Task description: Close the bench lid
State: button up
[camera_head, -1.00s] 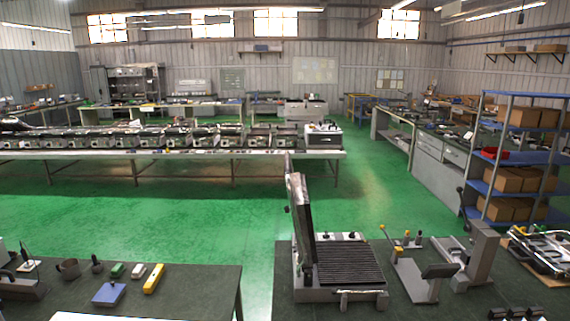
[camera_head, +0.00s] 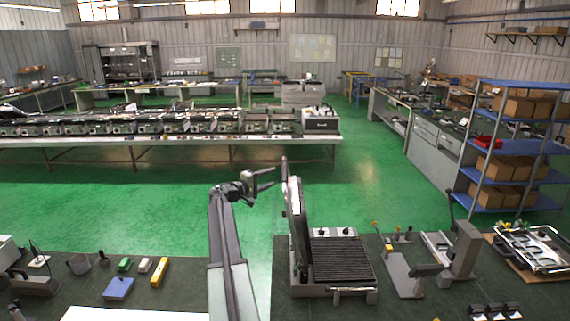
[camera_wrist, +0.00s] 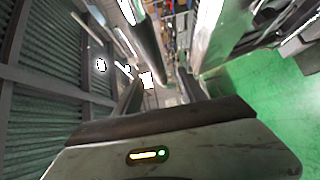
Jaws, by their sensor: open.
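The bench lid (camera_head: 297,225) stands raised, close to upright, at the left side of its grey base. The base has a dark ribbed plate (camera_head: 340,262), which is uncovered, and a handle bar at its front. My gripper (camera_head: 274,179) is open and empty, just left of the lid's upper end. Whether it touches the lid cannot be told. In the wrist view my gripper's dark fingers (camera_wrist: 160,92) stand apart with nothing clearly between them. I cannot tell for sure which part of the lid shows there.
A lever press (camera_head: 462,250) stands right of the base on the same dark bench. A left bench holds a blue block (camera_head: 118,288), a yellow block (camera_head: 159,272) and small tools. A blue shelf rack (camera_head: 515,146) stands behind at right. Green floor is clear behind the benches.

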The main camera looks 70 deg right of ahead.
aim_at(284, 171)
jog(key=x, duration=0.8)
jog(key=shift+s+d+r, duration=0.2)
jog(key=shift+s+r, duration=0.05)
jog(key=shift+r, duration=0.05)
grip_shut()
dwell(1.0)
